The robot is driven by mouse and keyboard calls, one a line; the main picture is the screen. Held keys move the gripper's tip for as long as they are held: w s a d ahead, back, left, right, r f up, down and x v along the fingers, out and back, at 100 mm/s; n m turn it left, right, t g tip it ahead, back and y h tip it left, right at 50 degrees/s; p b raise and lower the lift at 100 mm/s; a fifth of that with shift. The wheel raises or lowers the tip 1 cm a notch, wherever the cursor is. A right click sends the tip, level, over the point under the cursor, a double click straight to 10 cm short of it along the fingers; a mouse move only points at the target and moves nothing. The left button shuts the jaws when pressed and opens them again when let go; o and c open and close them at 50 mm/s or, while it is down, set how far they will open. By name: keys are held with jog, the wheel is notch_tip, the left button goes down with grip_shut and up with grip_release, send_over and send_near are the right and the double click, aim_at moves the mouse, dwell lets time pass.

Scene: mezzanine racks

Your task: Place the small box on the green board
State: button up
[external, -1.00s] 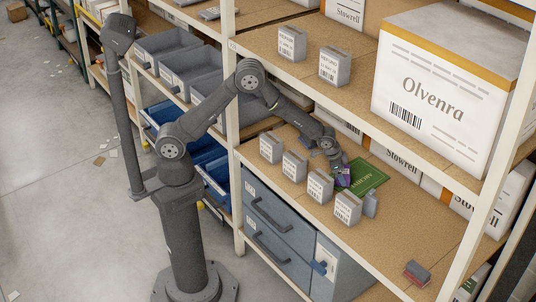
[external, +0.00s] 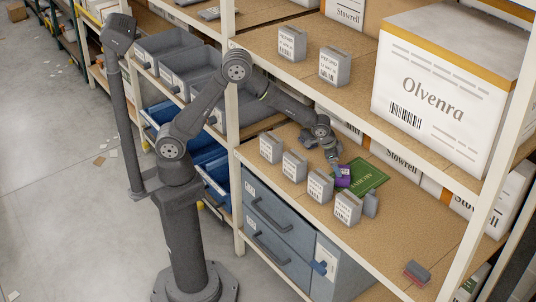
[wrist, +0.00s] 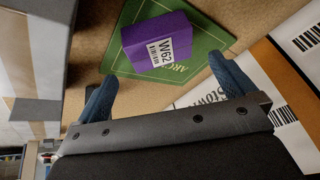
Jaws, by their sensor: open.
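The small box is purple with a white label reading W62 (wrist: 145,38). In the external view the purple box (external: 343,176) sits at the left part of the green board (external: 369,178) on the middle shelf. My gripper (wrist: 165,88) is open, with its two blue-grey fingers apart and nothing between them. In the external view my gripper (external: 334,160) is just above and behind the box, apart from it.
Several small grey labelled boxes (external: 320,186) stand along the shelf's front edge. White Stowrell cartons (external: 396,163) stand behind the board. The upper shelf (external: 265,42) hangs above my arm. A rack post (external: 232,130) stands beside it.

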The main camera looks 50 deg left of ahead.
aim_at(342, 171)
jog(key=shift+v, duration=2.7)
jog(key=shift+f, duration=0.1)
jog(key=x, duration=1.2)
jog(key=shift+r, duration=1.2)
